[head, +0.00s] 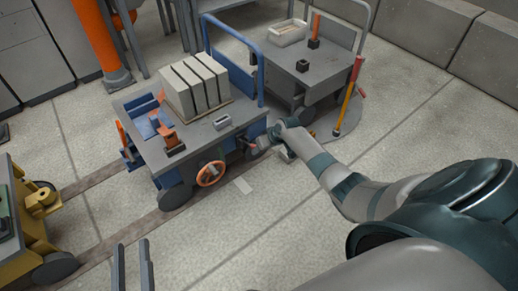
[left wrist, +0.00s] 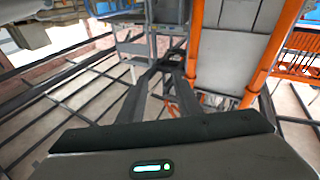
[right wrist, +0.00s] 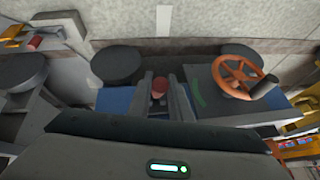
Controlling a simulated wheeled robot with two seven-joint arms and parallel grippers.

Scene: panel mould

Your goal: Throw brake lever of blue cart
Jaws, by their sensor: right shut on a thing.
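The blue cart (head: 243,113) stands on the floor track with a grey deck. Its brake lever, with a red knob (right wrist: 158,87), is on the near side, right of an orange handwheel (head: 210,174) in the head view. My right gripper (head: 253,147) is at that side of the cart, shut on the lever's red knob, which shows between its fingers (right wrist: 159,92) in the right wrist view. A green arc mark (right wrist: 197,92) lies beside the lever. My left gripper (head: 131,250) is open and empty at the bottom of the head view, away from the cart.
Pale slabs (head: 190,88) and a small orange-and-blue fixture (head: 160,125) are on the cart's deck. A grey cart (head: 320,70) stands behind to the right, with a yellow-and-red post (head: 348,98). A yellow machine (head: 38,225) is at the left. The floor in front is clear.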

